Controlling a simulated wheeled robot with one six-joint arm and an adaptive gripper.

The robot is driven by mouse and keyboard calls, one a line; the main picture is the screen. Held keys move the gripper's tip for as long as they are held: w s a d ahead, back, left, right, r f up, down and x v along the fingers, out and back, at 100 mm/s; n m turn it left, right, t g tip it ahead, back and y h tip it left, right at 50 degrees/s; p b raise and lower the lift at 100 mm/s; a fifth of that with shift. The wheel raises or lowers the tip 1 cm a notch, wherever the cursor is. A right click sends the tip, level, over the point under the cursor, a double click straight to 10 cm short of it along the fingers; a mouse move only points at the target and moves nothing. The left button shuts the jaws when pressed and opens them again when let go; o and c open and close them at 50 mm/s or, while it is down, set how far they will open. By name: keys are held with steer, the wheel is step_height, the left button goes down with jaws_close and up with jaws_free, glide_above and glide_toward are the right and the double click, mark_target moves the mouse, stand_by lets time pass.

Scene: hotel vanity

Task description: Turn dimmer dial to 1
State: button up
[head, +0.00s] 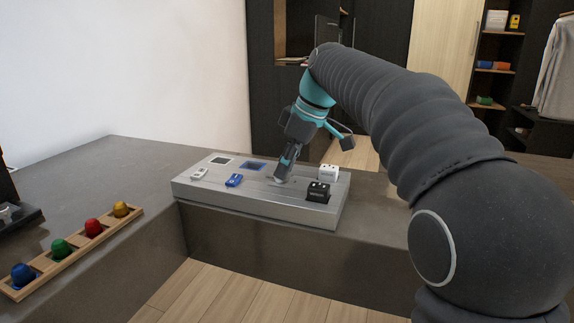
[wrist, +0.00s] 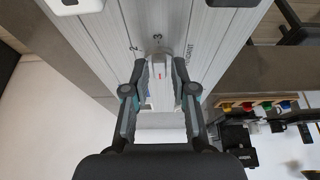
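The grey dimmer dial (wrist: 160,66) shows in the wrist view, on the brushed metal panel, with a small red mark on it. The figures 2 and 3 are printed around it, with the 3 just above it in the picture; I cannot make out a 1. My gripper (wrist: 161,63) has one finger on each side of the dial, with a narrow gap seeming to show beside it. In the head view my gripper (head: 280,179) points down at the panel (head: 255,207) and hides most of the dial.
White (head: 328,173) and black (head: 318,191) blocks stand on the panel's right. Blue (head: 234,180) and white (head: 199,174) small switches and dark squares are on its left. A wooden tray (head: 75,248) of coloured capsules lies at the left. The counter (head: 100,165) behind is clear.

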jaws_close()
steer(key=shift+m, duration=0.3)
steer(key=m, duration=0.1)
steer(key=m+t+p, duration=0.1)
steer(key=m, duration=0.1)
steer(key=m+h, duration=0.1)
steer(key=shift+s+a+t, duration=0.15)
steer(key=shift+s+t, duration=0.1)
steer(key=shift+t, duration=0.05)
steer(key=m+h+p, duration=0.1)
steer(key=m, duration=0.2)
steer(key=shift+a+m+t+p, duration=0.15)
steer(key=shift+m+t+p, duration=0.15)
steer(key=shift+m+p, duration=0.1)
steer(key=shift+s+a+m+t+h+p, duration=0.1)
steer(key=shift+m+t+h+p, duration=0.4)
steer(key=shift+m, duration=1.2)
steer(key=o, duration=0.5)
jaws_free()
steer(key=shift+o, duration=0.2)
